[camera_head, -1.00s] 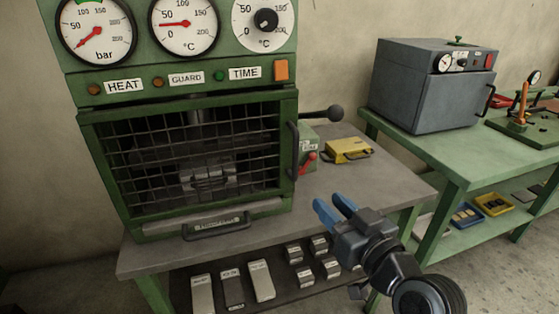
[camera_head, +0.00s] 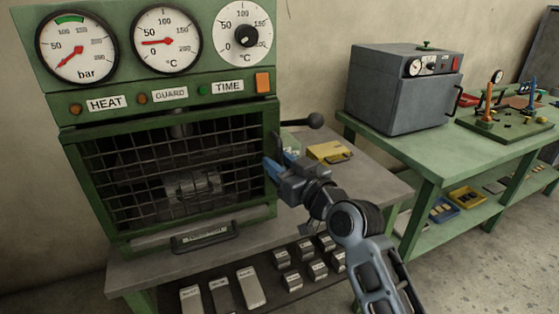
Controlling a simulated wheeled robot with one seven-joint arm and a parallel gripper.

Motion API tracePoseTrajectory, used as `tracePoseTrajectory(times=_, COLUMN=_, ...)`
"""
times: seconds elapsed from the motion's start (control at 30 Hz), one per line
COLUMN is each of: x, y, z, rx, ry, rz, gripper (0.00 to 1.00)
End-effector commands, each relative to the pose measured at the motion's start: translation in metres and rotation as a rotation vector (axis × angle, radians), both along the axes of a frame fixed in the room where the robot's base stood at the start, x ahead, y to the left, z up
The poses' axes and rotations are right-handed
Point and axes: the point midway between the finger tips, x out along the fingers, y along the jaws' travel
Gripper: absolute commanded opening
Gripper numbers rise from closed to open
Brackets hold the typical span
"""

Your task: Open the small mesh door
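The mesh door (camera_head: 165,180) is a dark wire grid in a green frame on the front of the press cabinet, and it looks closed. Its dark upright handle (camera_head: 278,146) is on the right side of the door. My gripper (camera_head: 278,158) is at this handle, coming from the lower right. Its two blue fingers are apart, one on the left and one on the right of the handle's lower part. The fingers and gripper body hide the lower handle, so contact cannot be seen.
A drawer-like front with a dark handle (camera_head: 206,236) sits below the door. A black-knobbed lever (camera_head: 314,121) sticks out right of the cabinet. A yellow case (camera_head: 329,152) lies on the grey table (camera_head: 150,268). A grey oven (camera_head: 405,90) stands on the green bench at right.

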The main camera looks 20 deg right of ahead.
Motion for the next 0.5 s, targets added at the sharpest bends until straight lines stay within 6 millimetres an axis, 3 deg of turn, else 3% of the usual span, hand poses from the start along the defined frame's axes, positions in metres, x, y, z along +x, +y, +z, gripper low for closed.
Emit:
tracePoseTrajectory(times=0.27, x=0.0022, y=0.0005, z=-0.0002, rx=0.0, ry=0.0, rz=0.0, gripper=0.34)
tracePoseTrajectory(times=0.5, x=0.0021, y=0.0005, z=-0.0001, rx=0.0, ry=-0.001, rz=0.0, gripper=0.13)
